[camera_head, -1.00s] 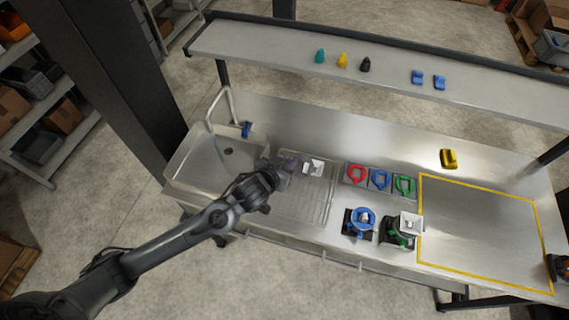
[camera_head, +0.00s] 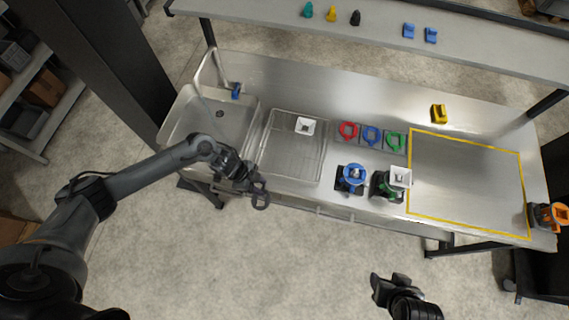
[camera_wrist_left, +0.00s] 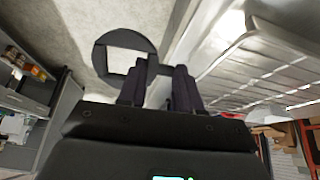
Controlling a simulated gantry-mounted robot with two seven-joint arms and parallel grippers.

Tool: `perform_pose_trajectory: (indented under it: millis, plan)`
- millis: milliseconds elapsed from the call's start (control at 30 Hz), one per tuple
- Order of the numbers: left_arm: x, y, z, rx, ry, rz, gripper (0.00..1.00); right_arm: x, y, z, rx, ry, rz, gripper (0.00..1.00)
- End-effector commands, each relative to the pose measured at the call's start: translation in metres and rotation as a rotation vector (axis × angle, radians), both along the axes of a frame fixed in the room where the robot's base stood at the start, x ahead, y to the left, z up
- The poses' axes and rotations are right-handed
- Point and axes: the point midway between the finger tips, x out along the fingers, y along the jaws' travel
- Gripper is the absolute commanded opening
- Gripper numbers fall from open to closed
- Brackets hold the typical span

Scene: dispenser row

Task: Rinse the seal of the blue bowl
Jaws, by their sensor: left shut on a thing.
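My left gripper (camera_head: 250,187) is shut on a dark ring-shaped seal (camera_head: 260,199) with a squarish opening. The left wrist view shows the seal (camera_wrist_left: 103,50) in the fingertips (camera_wrist_left: 152,80), with floor behind it. In the head view they appear at the front edge of the counter, between sink and drain rack. A blue bowl (camera_head: 353,172) sits on a black base at the counter's front. The sink (camera_head: 232,128) is on the left, with a curved tap (camera_head: 197,72) and a blue part (camera_head: 236,90) behind it. My right gripper (camera_head: 390,284) is low in the head view, away from the counter; its jaw opening is unclear.
A white square part (camera_head: 305,126) lies on the drain rack (camera_head: 290,158). Red (camera_head: 348,130), blue (camera_head: 372,136) and green (camera_head: 396,141) rings sit in a row. A green dispenser (camera_head: 386,188) with a white top stands beside the blue bowl. The yellow-outlined area (camera_head: 465,185) is clear.

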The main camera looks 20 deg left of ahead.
Motion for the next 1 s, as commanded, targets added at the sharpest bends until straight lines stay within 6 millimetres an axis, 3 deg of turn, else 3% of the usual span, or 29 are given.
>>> perform_pose_trajectory:
  millis: [33, 167, 300, 500, 700, 1000]
  plan:
    - [-0.007, 0.028, 0.002, 0.034, 0.007, -0.033, 0.12, 0.000, 0.000, 0.005, -0.001, 0.001, 0.001, 0.53]
    - [-0.025, 0.088, 0.009, 0.101, 0.019, -0.107, 0.12, 0.000, 0.000, 0.011, -0.002, 0.001, 0.002, 0.53]
    - [-0.034, 0.153, 0.031, 0.173, 0.031, -0.128, 0.12, 0.000, 0.000, 0.018, -0.001, 0.001, 0.001, 0.53]
    - [-0.025, 0.228, 0.077, 0.271, 0.051, -0.087, 0.12, 0.000, 0.000, 0.027, 0.001, 0.001, -0.001, 0.53]
    - [0.001, 0.265, 0.117, 0.360, 0.081, -0.038, 0.12, 0.000, 0.001, 0.033, 0.004, 0.001, -0.002, 0.53]
    - [0.017, 0.273, 0.137, 0.455, 0.113, -0.029, 0.12, 0.000, 0.002, 0.036, 0.007, 0.001, -0.004, 0.53]
